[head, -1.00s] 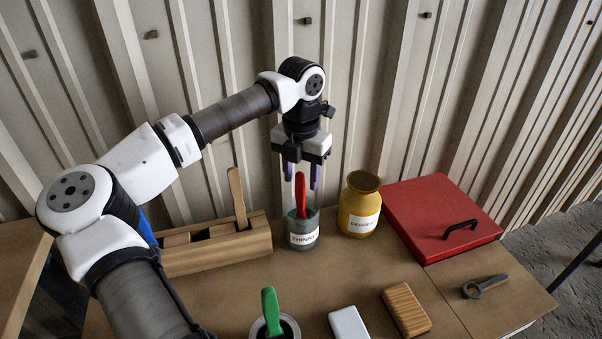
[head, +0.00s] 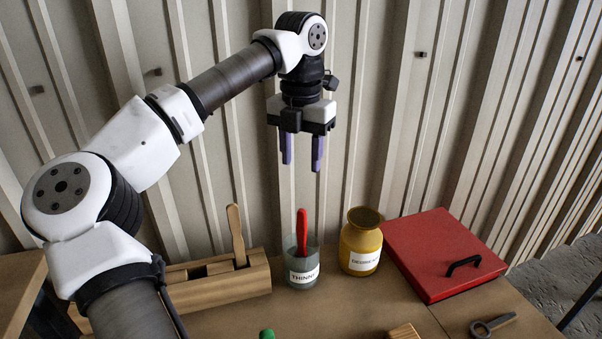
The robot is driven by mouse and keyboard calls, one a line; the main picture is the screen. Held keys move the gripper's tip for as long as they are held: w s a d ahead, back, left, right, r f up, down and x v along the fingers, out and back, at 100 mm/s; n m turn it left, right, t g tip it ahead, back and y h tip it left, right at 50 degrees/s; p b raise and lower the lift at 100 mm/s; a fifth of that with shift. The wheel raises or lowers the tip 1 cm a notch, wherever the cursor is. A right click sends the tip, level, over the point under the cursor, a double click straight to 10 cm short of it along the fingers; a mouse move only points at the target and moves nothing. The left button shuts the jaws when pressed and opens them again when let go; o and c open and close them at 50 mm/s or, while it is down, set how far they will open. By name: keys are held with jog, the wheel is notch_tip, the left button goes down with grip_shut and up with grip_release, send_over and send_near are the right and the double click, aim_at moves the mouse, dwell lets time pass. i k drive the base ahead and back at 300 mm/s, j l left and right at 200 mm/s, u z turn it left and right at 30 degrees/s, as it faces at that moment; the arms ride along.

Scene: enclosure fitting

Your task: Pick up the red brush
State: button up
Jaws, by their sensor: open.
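The red brush (head: 302,228) stands nearly upright in a clear glass jar (head: 303,269) labelled as thinner, its red handle sticking up above the rim. Its lower end is inside the jar and hard to make out. My gripper (head: 301,166) is above the brush, pointing down, with its two purple fingers apart and nothing between them. There is a clear gap between the fingertips and the top of the handle.
A yellow jar (head: 361,241) stands just right of the glass jar. A wooden block rack (head: 215,284) holding a wooden stick (head: 235,233) is at left. A red box lid (head: 440,252) with a black handle lies at right. The corrugated wall (head: 395,120) is close behind.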

aim_at(301, 227)
jog(key=k, duration=1)
